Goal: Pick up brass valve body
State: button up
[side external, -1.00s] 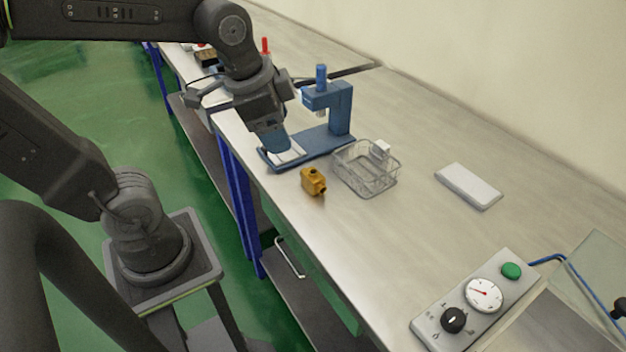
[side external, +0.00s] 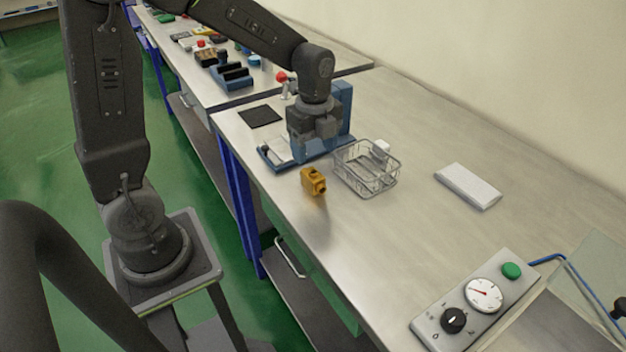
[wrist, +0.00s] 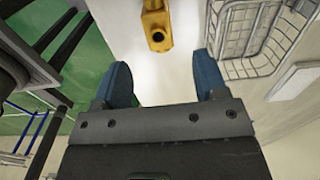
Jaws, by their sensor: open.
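The brass valve body (side external: 313,181) is a small yellow-gold block on the steel bench, in front of the blue press and left of the wire basket. In the wrist view the valve body (wrist: 157,24) is at the top centre, beyond the fingertips, with a dark round port facing the camera. My gripper (side external: 303,150) is beside the blue press in the side view, and its fingertips are hard to make out there. In the wrist view my gripper (wrist: 160,75) shows two blue fingers spread apart with nothing between them. It does not touch the valve body.
The wire basket (side external: 351,181) stands close to the right of the valve body. The blue press (side external: 344,98) is partly hidden behind my gripper. A white block (side external: 468,186) and a control panel with a gauge (side external: 440,329) lie to the right. The bench front is clear.

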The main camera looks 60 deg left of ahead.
aim_at(313, 171)
jog(key=shift+s+a+f, duration=0.1)
jog(key=shift+f, duration=3.85)
jog(key=shift+r, duration=0.1)
grip_shut()
